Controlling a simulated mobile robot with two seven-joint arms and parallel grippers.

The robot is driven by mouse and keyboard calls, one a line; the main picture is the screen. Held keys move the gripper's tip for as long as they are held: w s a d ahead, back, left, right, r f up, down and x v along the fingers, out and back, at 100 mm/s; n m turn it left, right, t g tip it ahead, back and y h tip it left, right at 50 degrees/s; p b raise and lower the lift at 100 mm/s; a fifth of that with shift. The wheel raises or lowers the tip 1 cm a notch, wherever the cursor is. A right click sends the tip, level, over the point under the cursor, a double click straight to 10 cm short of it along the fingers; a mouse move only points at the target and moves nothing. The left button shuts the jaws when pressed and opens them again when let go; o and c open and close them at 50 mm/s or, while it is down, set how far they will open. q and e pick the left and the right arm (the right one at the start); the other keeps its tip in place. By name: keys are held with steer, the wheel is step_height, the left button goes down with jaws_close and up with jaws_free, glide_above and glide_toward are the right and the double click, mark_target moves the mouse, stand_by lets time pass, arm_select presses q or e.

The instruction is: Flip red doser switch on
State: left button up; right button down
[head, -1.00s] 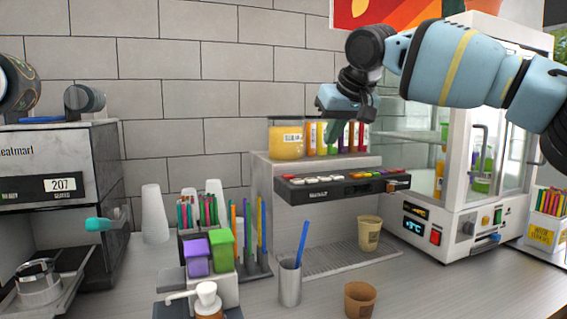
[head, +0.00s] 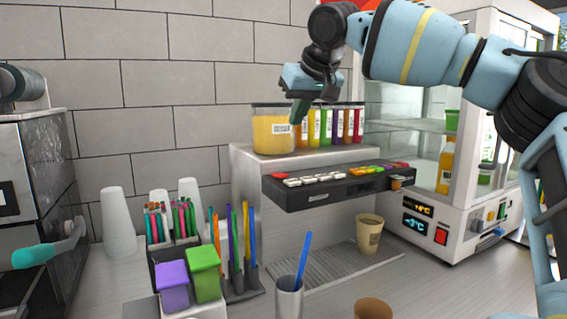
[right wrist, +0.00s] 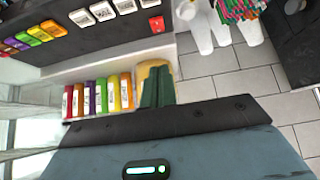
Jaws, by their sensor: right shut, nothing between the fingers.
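The dark doser panel (head: 340,186) juts out from a grey stand behind the counter, with a row of switches on top. A red switch (head: 280,176) sits at its left end, beside several white ones. Another red switch (head: 401,165) is at the right end, past the coloured ones. The right wrist view shows the panel turned around, with the left-end red switch (right wrist: 157,24) upper middle. My right gripper (head: 297,112) is shut and empty, fingers angled down, above the panel and in front of the yellow jar, apart from the switches. My left gripper is out of view.
The yellow jar (head: 272,132) and several coloured tubes (head: 340,125) stand on the stand behind the panel. A paper cup (head: 369,235) is below it on the drip tray. A white glass-front cabinet (head: 450,215) is at right. Straw holders (head: 172,248) are at front left.

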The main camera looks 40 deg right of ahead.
glide_above(281, 174)
steer(key=s, duration=0.2)
steer(key=f, duration=0.8)
steer(key=shift+w+a+f, duration=0.1)
steer(key=shift+w+a, duration=0.1)
steer(key=shift+s+f+p, duration=0.2)
steer(key=shift+f+p, duration=0.15)
steer(key=shift+f, duration=0.65)
steer(key=shift+s+a+f, duration=0.1)
steer(key=shift+s+f, duration=0.05)
steer(key=shift+f, duration=0.6)
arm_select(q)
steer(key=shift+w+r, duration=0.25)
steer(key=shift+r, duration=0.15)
arm_select(e)
steer(key=shift+f, duration=0.1)
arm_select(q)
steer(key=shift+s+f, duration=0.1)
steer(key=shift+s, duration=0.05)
arm_select(e)
steer(key=shift+f, duration=0.1)
